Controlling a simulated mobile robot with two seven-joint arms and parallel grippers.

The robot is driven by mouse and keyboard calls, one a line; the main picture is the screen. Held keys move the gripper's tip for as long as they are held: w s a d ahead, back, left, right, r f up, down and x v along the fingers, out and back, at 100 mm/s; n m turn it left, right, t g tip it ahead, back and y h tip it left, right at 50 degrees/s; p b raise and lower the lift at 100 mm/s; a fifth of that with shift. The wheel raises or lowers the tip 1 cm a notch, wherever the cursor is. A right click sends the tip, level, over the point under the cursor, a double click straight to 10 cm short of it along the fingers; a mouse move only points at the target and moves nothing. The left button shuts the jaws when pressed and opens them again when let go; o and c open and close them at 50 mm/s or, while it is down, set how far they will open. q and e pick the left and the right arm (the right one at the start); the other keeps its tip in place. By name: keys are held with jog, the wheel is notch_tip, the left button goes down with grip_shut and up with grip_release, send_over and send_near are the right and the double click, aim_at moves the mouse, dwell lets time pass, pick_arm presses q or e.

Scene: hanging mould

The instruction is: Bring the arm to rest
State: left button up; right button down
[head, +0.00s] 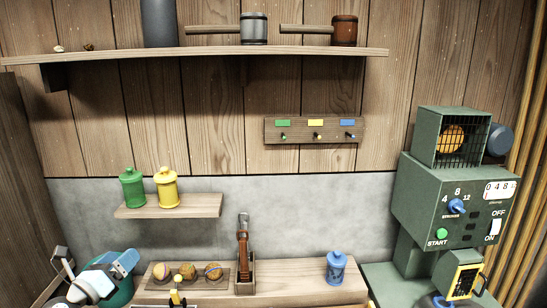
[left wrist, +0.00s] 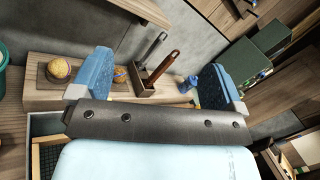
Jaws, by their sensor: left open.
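My left gripper (head: 108,270) is at the lower left of the head view, in front of a teal bin (head: 122,296). In the left wrist view the two blue fingers of the left gripper (left wrist: 150,78) stand wide apart. Nothing is held between them. The counter and a wooden tool holder show beyond the fingers. My right gripper does not show in either view.
A wooden tray (head: 223,282) with several round brown items and a tool holder (head: 245,287) stand on the counter (head: 290,280). A blue canister (head: 336,268) is to their right. A green machine (head: 420,200) fills the right side. A low shelf (head: 205,206) holds green and yellow canisters.

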pick_arm(q)
jog(key=s+d+f+n+g+y+p, duration=0.1)
jog(key=s+d+f+n+g, duration=0.1)
jog(key=s+d+f+n, duration=0.3)
jog(key=s+d+f+n+g+y+p, duration=0.1)
jog(key=s+d+f+n+g+p, duration=0.1)
jog(key=s+d+f+n, duration=0.4)
jog(key=s+d+f+n+g+y+p, duration=0.1)
jog(key=s+d+f+n+g, duration=0.2)
jog(key=s+f+n, duration=1)
jog(key=s+d+n, duration=0.3)
jog(key=s+n, duration=0.4)
jog(key=shift+s+d+n+p, duration=0.25)
jog(key=shift+s+n+p, duration=0.1)
jog(key=shift+s+n, duration=0.05)
